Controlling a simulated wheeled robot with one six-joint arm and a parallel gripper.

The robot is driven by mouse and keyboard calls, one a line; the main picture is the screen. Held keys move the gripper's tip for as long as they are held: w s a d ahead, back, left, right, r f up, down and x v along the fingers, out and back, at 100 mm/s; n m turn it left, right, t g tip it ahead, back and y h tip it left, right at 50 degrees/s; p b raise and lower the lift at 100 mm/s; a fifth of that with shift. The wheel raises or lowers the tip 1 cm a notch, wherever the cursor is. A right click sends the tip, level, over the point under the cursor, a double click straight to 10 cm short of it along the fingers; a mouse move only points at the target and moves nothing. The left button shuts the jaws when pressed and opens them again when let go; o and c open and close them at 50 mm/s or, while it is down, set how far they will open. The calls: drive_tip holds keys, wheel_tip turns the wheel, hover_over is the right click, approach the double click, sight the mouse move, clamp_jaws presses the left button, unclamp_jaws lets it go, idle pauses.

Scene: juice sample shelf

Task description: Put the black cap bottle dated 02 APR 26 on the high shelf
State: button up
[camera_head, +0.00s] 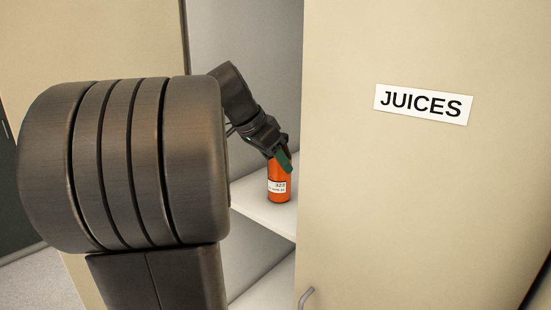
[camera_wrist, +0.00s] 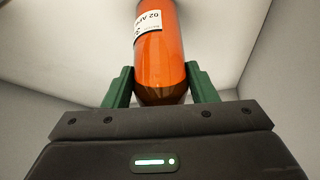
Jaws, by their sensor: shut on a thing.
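An orange bottle (camera_head: 278,190) with a white label is upright inside the cabinet, at or just above the white shelf board (camera_head: 258,212); I cannot tell if it touches. My gripper (camera_head: 281,158) reaches down from the upper left, its green fingers around the bottle's upper part. In the wrist view the orange bottle (camera_wrist: 162,58) sits between the two green fingers of my gripper (camera_wrist: 161,88), which is shut on it. Its label shows upside down there and reads "02 AP", the rest cut off or turned away. The cap is hidden in both views.
A beige cabinet door (camera_head: 420,200) with a "JUICES" sign (camera_head: 424,104) covers the right side. A lower shelf (camera_head: 265,280) shows below. The bare shelf left of the bottle is partly hidden by my arm. Pale cabinet walls (camera_wrist: 280,60) close in around the bottle.

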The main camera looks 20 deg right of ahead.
drive_tip(key=shift+f, duration=0.1)
drive_tip(key=o, duration=1.2)
drive_tip(key=shift+c, duration=0.2)
drive_tip(key=v, duration=1.2)
